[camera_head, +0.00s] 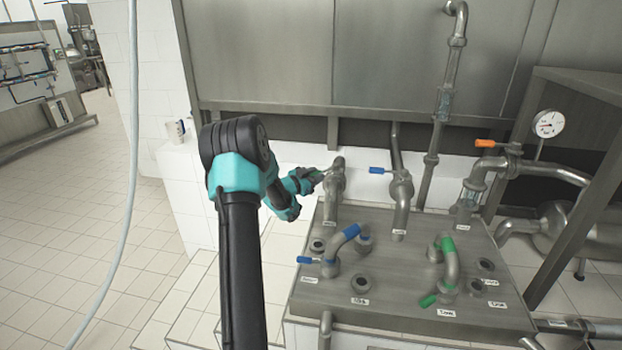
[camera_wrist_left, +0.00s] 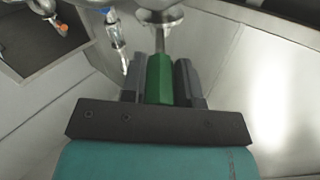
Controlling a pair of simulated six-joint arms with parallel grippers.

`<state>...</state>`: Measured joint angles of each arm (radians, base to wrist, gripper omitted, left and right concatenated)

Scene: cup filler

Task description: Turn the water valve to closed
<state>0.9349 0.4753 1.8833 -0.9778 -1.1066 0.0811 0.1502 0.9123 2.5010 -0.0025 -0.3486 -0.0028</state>
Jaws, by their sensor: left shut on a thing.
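My left gripper (camera_head: 312,178) reaches in from the left to the leftmost upright pipe (camera_head: 333,200) at the back of the metal panel. In the left wrist view my left gripper (camera_wrist_left: 161,85) is shut on a green valve handle (camera_wrist_left: 160,78), with one dark finger on each side of it. The handle's metal stem runs away from the fingers to a round metal fitting (camera_wrist_left: 160,12). In the head view the gripper hides most of this handle. The label by this pipe is too small to read. My right gripper is not in view.
A blue-handled valve (camera_head: 378,170) stands right of the held one, and an orange-handled valve (camera_head: 486,143) is farther right by a gauge (camera_head: 548,123). Bent pipes with blue (camera_head: 345,240) and green (camera_head: 448,245) marks stand on the panel (camera_head: 400,310). A white cup (camera_head: 176,131) sits on the left ledge.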

